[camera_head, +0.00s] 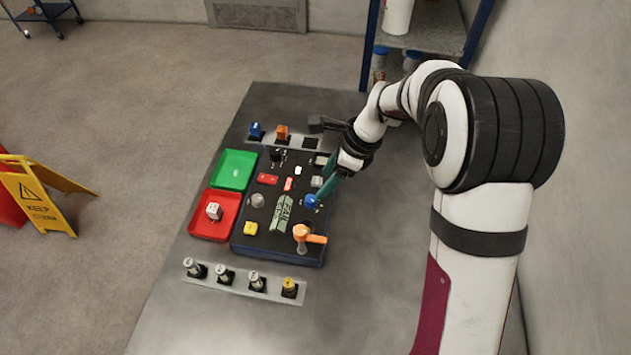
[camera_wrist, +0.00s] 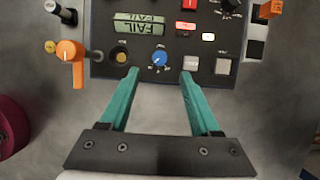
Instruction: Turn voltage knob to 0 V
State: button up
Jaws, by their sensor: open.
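A blue round knob (camera_head: 311,201) with a pale pointer mark sits on the right side of the dark control panel (camera_head: 262,239). It also shows in the wrist view (camera_wrist: 159,58), where its scale is too small to read. My gripper (camera_wrist: 160,73) has its two teal fingers spread, one on each side of the blue knob's line, with nothing between them. In the head view my gripper (camera_head: 320,193) is at the knob, partly overlapping it. I cannot tell whether the fingers touch it. A black knob (camera_wrist: 231,5) is at the upper right of the wrist view.
An orange lever (camera_head: 308,235) stands on the panel near the blue knob. A display (camera_wrist: 134,24) reads FAIL. Green (camera_head: 234,169) and red (camera_head: 226,227) trays lie left of the panel. A strip with several plugs (camera_head: 240,280) lies in front.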

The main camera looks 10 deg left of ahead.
aim_at(311, 198)
jog(key=x, duration=0.7)
jog(key=shift+a+f, duration=0.15)
jog(key=shift+f, duration=0.25)
grip_shut()
